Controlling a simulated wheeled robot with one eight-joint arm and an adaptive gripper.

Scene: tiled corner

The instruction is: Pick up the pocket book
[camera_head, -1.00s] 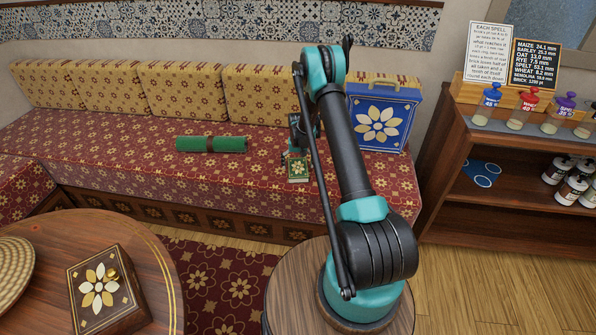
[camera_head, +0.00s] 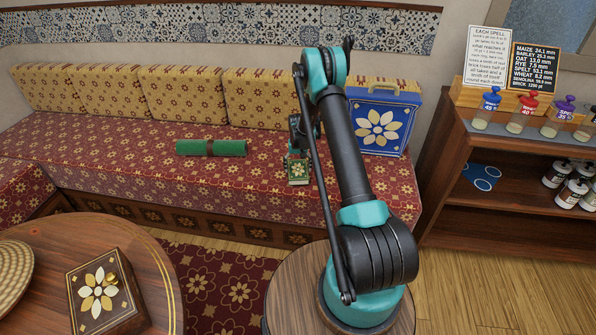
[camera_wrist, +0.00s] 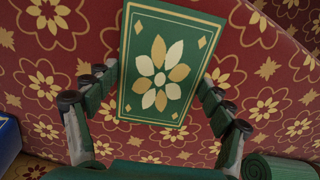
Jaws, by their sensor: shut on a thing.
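The pocket book (camera_wrist: 140,100) is green with a cream-and-gold flower on its cover and a gold border line. In the head view the pocket book (camera_head: 298,171) is small, at the front part of the red patterned bench seat. My gripper (camera_wrist: 155,95) has its two fingers on either side of the book in the wrist view, shut on it. In the head view my gripper (camera_head: 298,156) is at the book, partly hidden by my arm. I cannot tell whether the book is clear of the seat.
A blue flowered case (camera_head: 381,120) stands to the right behind my arm. A round table with a flowered box (camera_head: 103,292) is at the front left.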

